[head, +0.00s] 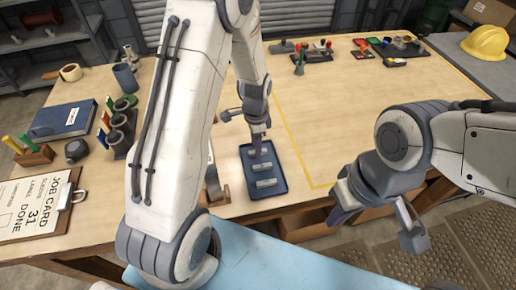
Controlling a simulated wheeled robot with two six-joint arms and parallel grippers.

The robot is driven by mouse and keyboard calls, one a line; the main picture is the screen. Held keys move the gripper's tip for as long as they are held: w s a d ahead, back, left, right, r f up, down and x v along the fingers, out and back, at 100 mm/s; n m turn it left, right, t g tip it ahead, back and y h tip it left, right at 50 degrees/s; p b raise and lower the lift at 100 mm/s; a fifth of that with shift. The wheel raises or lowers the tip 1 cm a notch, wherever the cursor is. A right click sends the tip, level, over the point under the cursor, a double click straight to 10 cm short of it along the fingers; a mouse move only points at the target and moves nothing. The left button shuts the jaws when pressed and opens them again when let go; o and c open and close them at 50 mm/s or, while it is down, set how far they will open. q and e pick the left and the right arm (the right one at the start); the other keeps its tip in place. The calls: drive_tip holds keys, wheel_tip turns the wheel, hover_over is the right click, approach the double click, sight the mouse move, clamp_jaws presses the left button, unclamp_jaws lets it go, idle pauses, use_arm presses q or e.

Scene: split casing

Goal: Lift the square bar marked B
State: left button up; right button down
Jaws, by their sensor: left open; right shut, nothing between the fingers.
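A dark blue tray (278,190) lies near the table's front edge, with pale grey bars on it in a column. The near bar (266,183) and the middle bar (262,167) show clearly. The far bar (265,152) is partly hidden by my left gripper (258,150), which points down right over it, open. I cannot tell whether its fingers touch the bar. Any letters on the bars are too small to read, so I cannot tell which is B.
A grey bracket (212,180) stands just left of the tray, partly behind my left arm. A clipboard (40,205), a blue book (62,118) and dark cups (122,125) are at left. Small trays of parts (400,47) sit at the back. The table right of the tray is clear.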

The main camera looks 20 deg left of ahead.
use_arm(q)
drive_tip(key=shift+f, duration=0.75)
drive_tip(key=shift+d, duration=0.1)
clamp_jaws()
drive_tip(key=shift+r, duration=0.55)
drive_tip(key=r, duration=0.1)
drive_tip(key=r+b, duration=0.1)
drive_tip(key=r, duration=0.1)
drive_tip(key=shift+s+d+r, duration=0.25)
drive_tip(key=shift+d, duration=0.15)
drive_tip(key=s+d+r+b, duration=0.2)
drive_tip(key=s+d+r, duration=0.4)
drive_tip(key=s+d, duration=0.1)
drive_tip(key=shift+s+d+r, duration=0.15)
drive_tip(key=shift+d+r, duration=0.1)
drive_tip(key=shift+d, duration=0.2)
